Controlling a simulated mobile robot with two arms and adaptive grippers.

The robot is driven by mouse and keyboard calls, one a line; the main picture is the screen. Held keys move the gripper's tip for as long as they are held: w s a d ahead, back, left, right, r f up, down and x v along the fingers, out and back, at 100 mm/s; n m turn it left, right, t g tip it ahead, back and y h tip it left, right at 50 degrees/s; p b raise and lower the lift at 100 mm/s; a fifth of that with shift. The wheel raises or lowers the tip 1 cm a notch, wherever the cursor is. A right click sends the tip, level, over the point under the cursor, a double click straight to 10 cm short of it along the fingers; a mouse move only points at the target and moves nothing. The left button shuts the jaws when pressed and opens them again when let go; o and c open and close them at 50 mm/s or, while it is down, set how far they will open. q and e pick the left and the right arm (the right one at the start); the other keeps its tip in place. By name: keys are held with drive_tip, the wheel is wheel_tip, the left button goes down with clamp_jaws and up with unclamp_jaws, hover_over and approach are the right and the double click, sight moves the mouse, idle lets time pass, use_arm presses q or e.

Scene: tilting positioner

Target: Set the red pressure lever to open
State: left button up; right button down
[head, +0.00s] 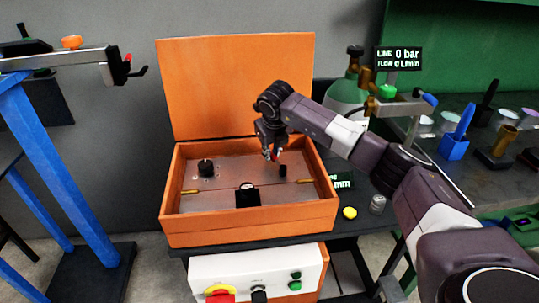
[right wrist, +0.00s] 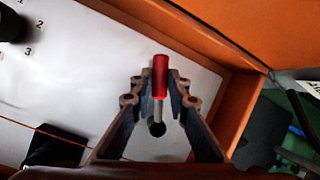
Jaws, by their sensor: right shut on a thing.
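The red pressure lever (right wrist: 160,75) stands up from the light panel in the right wrist view, with a red grip on a metal stem. The stem rises from a dark round hole or collar (right wrist: 157,128). My right gripper (right wrist: 160,88) has one finger on each side of the lever and is shut on it. In the head view my right gripper (head: 271,153) reaches down into the open orange box (head: 250,225). Only a small bit of red shows between its fingers there. My left gripper is not in view.
A black knob (head: 206,167) stands on the panel's left, with numbers beside it in the wrist view. A black block (head: 248,196) sits near the front. The box's raised lid (head: 235,85) stands behind.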

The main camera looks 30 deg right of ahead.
drive_tip(key=shift+d+r, duration=0.1)
drive_tip(key=shift+d, duration=0.1)
idle(0.4)
drive_tip(key=c, duration=1.8)
unclamp_jaws()
drive_tip(key=shift+c, duration=0.2)
drive_tip(key=v, duration=1.2)
drive_tip(key=shift+a, duration=0.15)
